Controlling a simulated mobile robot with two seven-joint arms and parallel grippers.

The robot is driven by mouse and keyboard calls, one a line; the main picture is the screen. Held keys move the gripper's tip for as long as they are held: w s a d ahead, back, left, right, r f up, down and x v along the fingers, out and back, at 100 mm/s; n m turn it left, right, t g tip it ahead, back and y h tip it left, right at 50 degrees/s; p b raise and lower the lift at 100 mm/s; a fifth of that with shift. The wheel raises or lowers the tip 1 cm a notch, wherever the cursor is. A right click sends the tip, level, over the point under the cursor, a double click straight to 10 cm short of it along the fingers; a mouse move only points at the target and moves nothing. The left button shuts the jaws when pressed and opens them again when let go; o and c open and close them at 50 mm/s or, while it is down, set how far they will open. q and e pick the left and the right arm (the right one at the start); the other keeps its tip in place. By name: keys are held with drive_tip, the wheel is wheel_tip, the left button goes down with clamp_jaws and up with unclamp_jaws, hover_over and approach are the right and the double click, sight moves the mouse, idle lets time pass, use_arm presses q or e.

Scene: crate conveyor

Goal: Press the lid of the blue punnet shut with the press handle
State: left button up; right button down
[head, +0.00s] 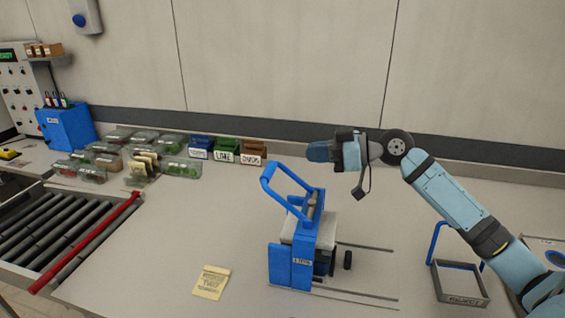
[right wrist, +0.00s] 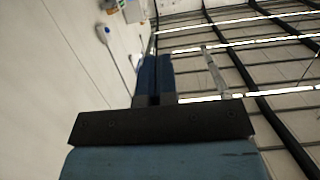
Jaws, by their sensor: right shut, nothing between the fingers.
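The press (head: 303,240) stands in the middle of the table, a blue frame with a pale block in it. Its blue press handle (head: 283,188) is raised and leans up to the left. I cannot make out a blue punnet or its lid; the press front hides what is inside. My right gripper (head: 316,151) is above and to the right of the handle, apart from it and pointing left. It is shut and empty; its blue fingers (right wrist: 154,78) lie together in the right wrist view. My left gripper is not in view.
Clear punnets (head: 181,166) and small blue, green and brown boxes (head: 227,151) stand at the back left. A roller conveyor (head: 45,232) with a red bar lies at the left. A note (head: 211,282) lies in front. A grey tray (head: 460,296) with a blue handle is at the right.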

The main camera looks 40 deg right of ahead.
sight(282, 165)
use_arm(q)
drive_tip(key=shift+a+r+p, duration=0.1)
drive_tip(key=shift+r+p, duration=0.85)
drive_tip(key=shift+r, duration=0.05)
use_arm(e)
drive_tip(key=shift+w+a+f, duration=0.75)
drive_tip(key=shift+w+a, duration=0.1)
drive_tip(key=shift+w, duration=0.15)
drive_tip(key=shift+w+a+f, duration=0.75)
drive_tip(key=shift+w+a, duration=0.1)
drive_tip(key=shift+w, duration=0.1)
drive_tip(key=shift+w+a+f, duration=0.75)
drive_tip(key=shift+w+a, duration=0.1)
drive_tip(key=shift+w, duration=0.15)
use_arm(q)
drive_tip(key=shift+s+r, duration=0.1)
use_arm(e)
drive_tip(key=shift+w, duration=0.1)
